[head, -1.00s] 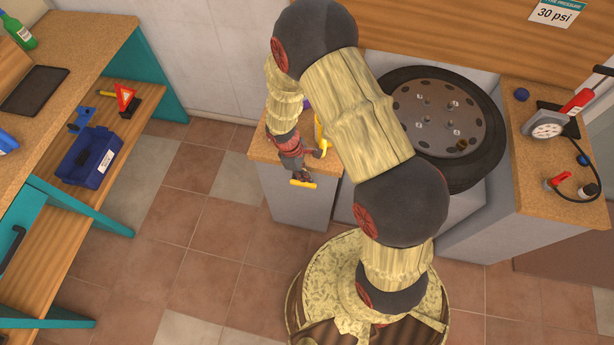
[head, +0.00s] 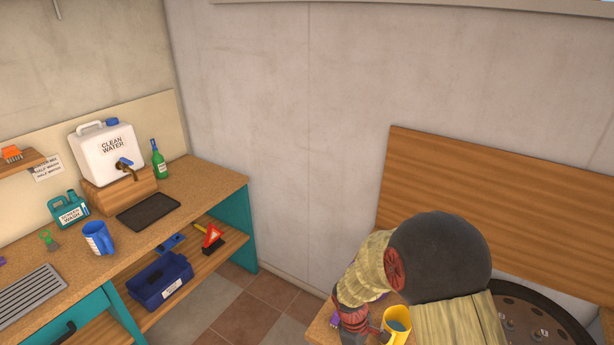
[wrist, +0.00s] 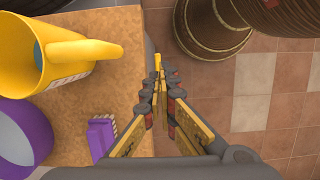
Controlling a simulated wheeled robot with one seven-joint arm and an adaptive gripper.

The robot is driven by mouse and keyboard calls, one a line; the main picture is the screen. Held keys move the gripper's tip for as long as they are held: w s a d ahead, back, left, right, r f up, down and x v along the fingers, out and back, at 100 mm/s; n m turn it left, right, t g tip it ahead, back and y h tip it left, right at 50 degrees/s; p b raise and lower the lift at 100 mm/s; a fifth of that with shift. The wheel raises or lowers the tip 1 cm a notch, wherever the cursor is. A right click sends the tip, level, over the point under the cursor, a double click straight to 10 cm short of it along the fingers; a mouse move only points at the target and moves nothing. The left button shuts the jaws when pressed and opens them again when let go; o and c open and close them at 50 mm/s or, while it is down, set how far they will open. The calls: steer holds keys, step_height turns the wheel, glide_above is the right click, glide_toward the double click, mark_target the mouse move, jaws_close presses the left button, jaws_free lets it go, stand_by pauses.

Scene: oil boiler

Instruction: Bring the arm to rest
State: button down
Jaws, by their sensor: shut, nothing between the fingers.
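My gripper (wrist: 159,75) is shut and empty in the wrist view. It points down along the edge of a small cork-topped table, with tiled floor to its right. In the head view my arm bends down at the lower right, and the fingertips fall below the picture. A yellow jug (wrist: 45,55) stands on the table to the left of the gripper, apart from it; it also shows in the head view (head: 397,322) with something bluish inside.
A purple brush-like item (wrist: 101,137) and a purple round item (wrist: 20,130) lie on the small table (wrist: 95,95) near the gripper. The wheel (head: 540,325) is at the lower right. The left workbench (head: 190,195) holds a water canister (head: 105,155) and a blue jug (head: 97,238).

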steer(key=s+r+m+t+y+b, duration=0.1)
steer(key=s+r+m, duration=0.4)
steer(key=r, duration=1.1)
steer(key=s+r+m+t+y+b, duration=0.1)
steer(key=s+r+m+t+b, duration=0.1)
steer(key=s+r+m+t, duration=0.3)
steer(key=s+r+t, duration=0.1)
steer(key=s+r, duration=0.3)
steer(key=r, duration=0.6)
steer(key=shift+s+r+m+b, duration=0.3)
steer(key=shift+s+r+b, duration=0.05)
steer(key=shift+s+b, duration=0.05)
